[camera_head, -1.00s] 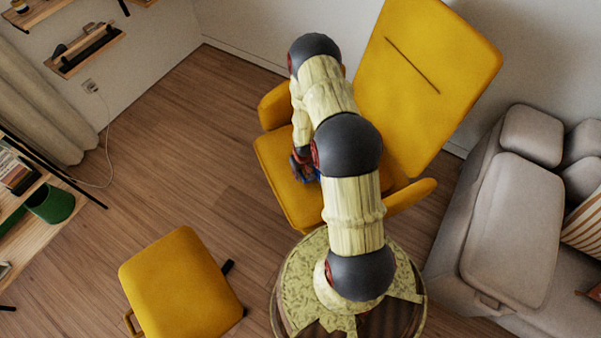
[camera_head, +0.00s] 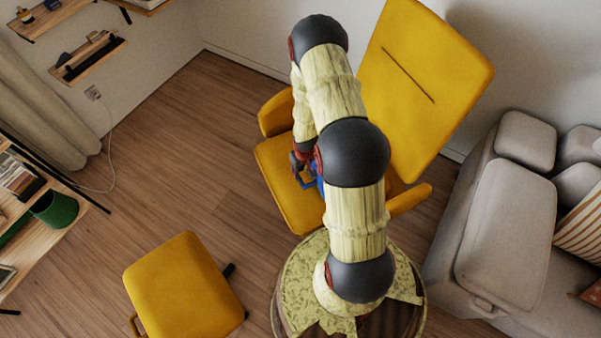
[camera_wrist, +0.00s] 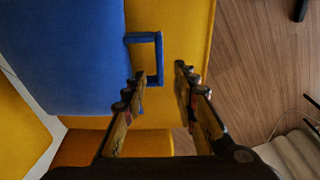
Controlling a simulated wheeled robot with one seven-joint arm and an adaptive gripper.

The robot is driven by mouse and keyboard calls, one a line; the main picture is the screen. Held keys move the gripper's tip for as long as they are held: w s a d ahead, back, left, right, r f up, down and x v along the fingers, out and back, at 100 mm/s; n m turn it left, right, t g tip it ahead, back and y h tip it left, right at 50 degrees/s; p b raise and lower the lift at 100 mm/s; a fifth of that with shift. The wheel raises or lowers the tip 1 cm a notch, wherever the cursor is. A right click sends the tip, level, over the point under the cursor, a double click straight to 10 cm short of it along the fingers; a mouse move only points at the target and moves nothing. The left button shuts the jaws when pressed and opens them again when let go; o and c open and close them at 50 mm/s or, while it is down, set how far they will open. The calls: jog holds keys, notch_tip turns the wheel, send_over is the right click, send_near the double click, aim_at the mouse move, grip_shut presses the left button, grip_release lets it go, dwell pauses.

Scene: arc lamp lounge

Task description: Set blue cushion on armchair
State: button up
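The blue cushion (camera_wrist: 70,55) lies over the yellow seat of the armchair (camera_head: 290,200), with a square blue loop handle at its edge. In the head view only a bit of blue (camera_head: 320,186) shows beside my arm; the rest is hidden. The armchair's tall yellow backrest (camera_head: 425,90) stands behind; its seat also shows in the wrist view (camera_wrist: 195,22). My gripper (camera_wrist: 160,70) is open at the handle, its fingers apart. The handle's outer bar appears between the fingertips; I cannot tell whether they touch it.
A yellow footstool (camera_head: 183,290) stands at the front left. A grey sofa (camera_head: 505,235) is at the right. Shelves with a green pot (camera_head: 55,208) are at the left. Wood floor (camera_head: 190,150) is clear between the shelves and the armchair.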

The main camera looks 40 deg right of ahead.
jog(key=w+a+r+t, duration=0.1)
jog(key=a+r, duration=0.2)
jog(key=r, duration=0.9)
jog(key=w+a+r+n+h, duration=0.1)
jog(key=a+r, duration=0.1)
jog(key=r, duration=1)
jog(key=w+a+r+t, duration=0.1)
jog(key=a+r, duration=0.2)
jog(key=r, duration=0.9)
jog(key=s+a+r, duration=0.4)
jog(key=r, duration=0.3)
jog(key=s+a+r, duration=0.3)
jog(key=s+r, duration=0.1)
jog(key=r, duration=0.3)
jog(key=s+a+r+n+t, duration=0.1)
jog(key=s+a+r, duration=0.2)
jog(key=s, duration=0.3)
jog(key=s+a+r+y, duration=0.1)
jog(key=s+a+r, duration=0.2)
jog(key=s, duration=0.3)
jog(key=shift+a+n+t+y, duration=0.3)
jog(key=shift+a+n+t, duration=0.05)
jog(key=shift+n+t, duration=0.05)
jog(key=shift+r, duration=0.1)
